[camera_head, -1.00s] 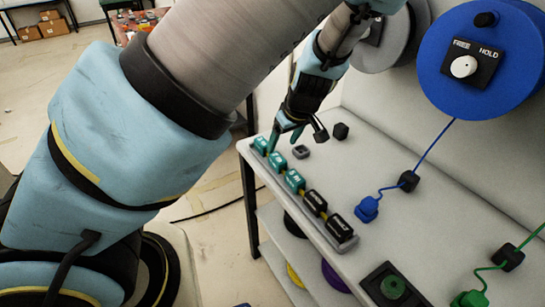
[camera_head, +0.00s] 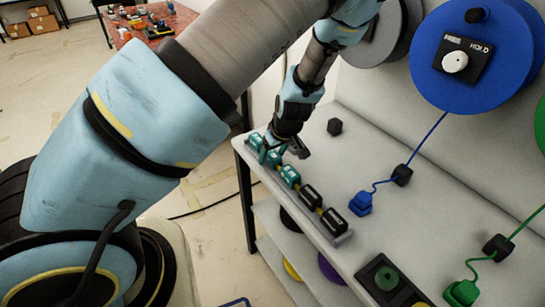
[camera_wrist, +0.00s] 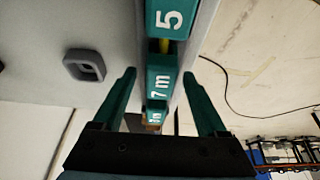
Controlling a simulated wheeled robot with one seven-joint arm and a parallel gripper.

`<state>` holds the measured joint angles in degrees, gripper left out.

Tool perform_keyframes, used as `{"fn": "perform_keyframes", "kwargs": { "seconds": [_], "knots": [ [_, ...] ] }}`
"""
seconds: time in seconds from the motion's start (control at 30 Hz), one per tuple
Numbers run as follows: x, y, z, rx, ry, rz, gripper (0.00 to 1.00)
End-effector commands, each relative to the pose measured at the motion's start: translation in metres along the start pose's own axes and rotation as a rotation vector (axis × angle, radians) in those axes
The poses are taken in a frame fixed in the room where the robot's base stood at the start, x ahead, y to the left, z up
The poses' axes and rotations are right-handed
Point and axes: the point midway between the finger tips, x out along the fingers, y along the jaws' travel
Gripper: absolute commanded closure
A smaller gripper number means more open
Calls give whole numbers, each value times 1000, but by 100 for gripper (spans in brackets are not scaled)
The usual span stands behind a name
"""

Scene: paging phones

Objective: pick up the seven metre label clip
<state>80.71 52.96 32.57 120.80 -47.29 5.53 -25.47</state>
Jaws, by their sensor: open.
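The seven metre label clip is a teal block marked "7 m" (camera_wrist: 161,88) in white, seated in a narrow grey holder (camera_head: 342,238) along the shelf's left edge. In the head view it is the middle teal clip (camera_head: 272,158), partly covered by my gripper. My gripper (camera_head: 280,148) is open and low over the row. In the wrist view its teal fingers (camera_wrist: 167,70) stand on either side of the seven metre clip, with gaps between them and it. Nothing is held.
A teal clip marked "5" (camera_wrist: 172,18) sits close beside it, and another teal clip (camera_wrist: 155,117) lies on the other side. Two black clips (camera_head: 322,207) continue the row. A grey square ring (camera_wrist: 84,65) lies nearby.

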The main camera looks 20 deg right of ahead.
Motion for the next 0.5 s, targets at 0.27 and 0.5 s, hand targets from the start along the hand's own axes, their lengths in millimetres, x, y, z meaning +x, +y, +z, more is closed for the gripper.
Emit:
{"fn": "perform_keyframes", "kwargs": {
  "seconds": [0.27,0.5],
  "knots": [
    [0,0,0,0,0,0,46],
    [0,0,0,0,0,0,73]
  ]
}}
